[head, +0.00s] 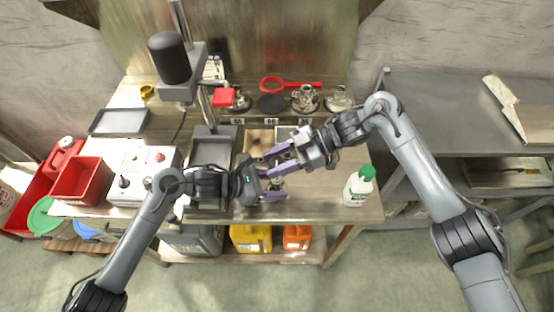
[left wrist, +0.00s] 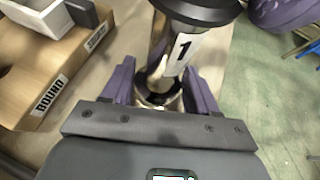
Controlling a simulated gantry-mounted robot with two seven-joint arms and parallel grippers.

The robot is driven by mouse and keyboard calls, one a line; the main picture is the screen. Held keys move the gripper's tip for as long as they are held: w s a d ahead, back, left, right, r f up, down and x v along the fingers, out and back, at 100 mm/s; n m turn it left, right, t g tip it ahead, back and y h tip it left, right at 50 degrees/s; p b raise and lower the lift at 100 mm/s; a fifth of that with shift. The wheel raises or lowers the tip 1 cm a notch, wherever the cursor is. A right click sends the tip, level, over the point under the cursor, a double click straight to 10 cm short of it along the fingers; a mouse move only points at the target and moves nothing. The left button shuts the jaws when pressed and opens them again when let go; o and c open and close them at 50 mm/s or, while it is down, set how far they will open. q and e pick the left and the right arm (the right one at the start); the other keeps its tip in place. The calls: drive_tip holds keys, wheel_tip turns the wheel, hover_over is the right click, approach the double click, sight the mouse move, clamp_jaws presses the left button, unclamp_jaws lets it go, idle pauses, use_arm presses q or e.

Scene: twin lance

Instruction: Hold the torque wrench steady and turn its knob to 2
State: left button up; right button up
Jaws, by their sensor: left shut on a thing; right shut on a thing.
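The torque wrench (left wrist: 160,62) shows in the left wrist view as a shiny metal cylinder with a white label reading 1 and a wide dark top (left wrist: 200,9). My left gripper (left wrist: 162,88) is shut on its lower body, with a purple finger on each side. In the head view my left gripper (head: 283,184) is over the front of the bench, and the wrench is mostly hidden by the grippers. My right gripper (head: 264,163) is just behind it, shut, with its fingers pointing left. What it holds is largely hidden. A purple part (left wrist: 285,12) shows at the upper right of the left wrist view.
A white bottle (head: 358,188) with a green cap stands at the right bench edge. A grey stand (head: 205,115), a control box (head: 140,172) and red bins (head: 82,180) are to the left. Metal parts (head: 306,98) line the back.

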drive_tip(key=shift+f, duration=0.1)
idle(0.3)
drive_tip(key=o, duration=1)
drive_tip(key=shift+d, duration=0.1)
drive_tip(key=v, duration=1.2)
use_arm(q)
drive_tip(key=o, duration=0.9)
